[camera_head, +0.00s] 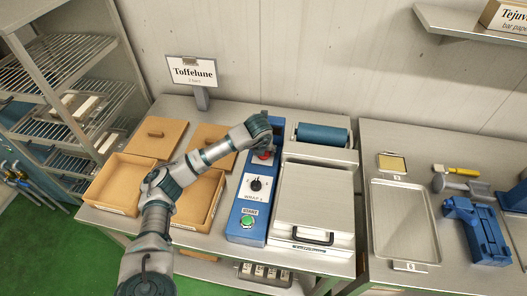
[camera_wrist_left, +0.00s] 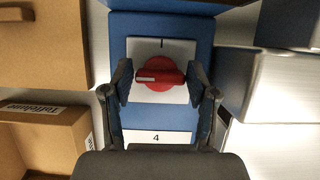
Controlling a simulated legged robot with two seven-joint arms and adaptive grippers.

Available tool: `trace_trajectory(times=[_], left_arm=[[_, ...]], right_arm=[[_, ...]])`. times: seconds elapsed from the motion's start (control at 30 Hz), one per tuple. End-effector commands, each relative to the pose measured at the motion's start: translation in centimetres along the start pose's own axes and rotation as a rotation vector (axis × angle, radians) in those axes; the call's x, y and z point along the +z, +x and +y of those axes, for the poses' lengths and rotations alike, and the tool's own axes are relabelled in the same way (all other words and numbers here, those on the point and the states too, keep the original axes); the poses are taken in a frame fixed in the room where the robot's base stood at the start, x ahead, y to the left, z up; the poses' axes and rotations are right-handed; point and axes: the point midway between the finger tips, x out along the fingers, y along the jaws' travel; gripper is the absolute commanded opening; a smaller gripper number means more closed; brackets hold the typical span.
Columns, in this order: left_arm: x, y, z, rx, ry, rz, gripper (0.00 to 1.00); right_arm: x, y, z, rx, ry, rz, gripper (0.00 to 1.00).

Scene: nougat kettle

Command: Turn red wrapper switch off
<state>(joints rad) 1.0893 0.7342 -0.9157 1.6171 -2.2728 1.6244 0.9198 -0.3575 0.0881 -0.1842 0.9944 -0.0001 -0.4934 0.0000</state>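The red wrapper switch (camera_wrist_left: 160,72) is a round red knob with a raised bar, on a white plate on the blue control box (camera_head: 246,205). In the left wrist view, its bar lies nearly level, with a pale mark at its left end. A short dark line shows on the plate above it. In the head view, the red switch (camera_head: 264,156) is partly hidden by my left gripper (camera_head: 262,150). My left gripper (camera_wrist_left: 159,84) is open, with one finger on each side of the knob. I cannot tell whether the fingers touch it. My right gripper is not in view.
The box also carries a black dial (camera_head: 256,184) and a green button (camera_head: 247,222). A machine with a blue roller (camera_head: 322,135) and a metal lid (camera_head: 314,199) stands close on the right. Brown cartons (camera_head: 122,180) lie on the left. A name sign (camera_head: 192,71) stands behind.

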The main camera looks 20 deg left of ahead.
Motion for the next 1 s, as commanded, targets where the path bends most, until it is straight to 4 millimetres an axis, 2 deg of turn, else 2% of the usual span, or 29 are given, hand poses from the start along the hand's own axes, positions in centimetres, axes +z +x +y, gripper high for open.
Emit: trace_trajectory(times=[0.07, 0.33, 0.47, 0.57, 0.8, 1.0], left_arm=[[0.0, 0.0, 0.0, 0.0, 0.001, 0.002, 0.79], [-0.3, 0.2, 0.0, 0.002, 0.004, 0.009, 0.79], [-0.3, -0.6, -0.1, 0.001, 0.005, 0.008, 0.79], [-0.2, -2.2, -0.1, 0.0, 0.006, 0.006, 0.79], [-0.1, -7.6, 0.0, -0.001, 0.005, 0.005, 0.79], [0.0, -10.7, 0.0, 0.0, 0.004, 0.007, 0.79]], right_arm=[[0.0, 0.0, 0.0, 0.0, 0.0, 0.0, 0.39], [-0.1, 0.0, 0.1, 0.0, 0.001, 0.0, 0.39], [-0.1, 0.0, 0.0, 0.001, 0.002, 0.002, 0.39], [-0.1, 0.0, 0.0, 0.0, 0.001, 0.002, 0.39], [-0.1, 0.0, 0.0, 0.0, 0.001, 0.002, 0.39], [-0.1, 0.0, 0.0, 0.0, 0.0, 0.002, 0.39]])
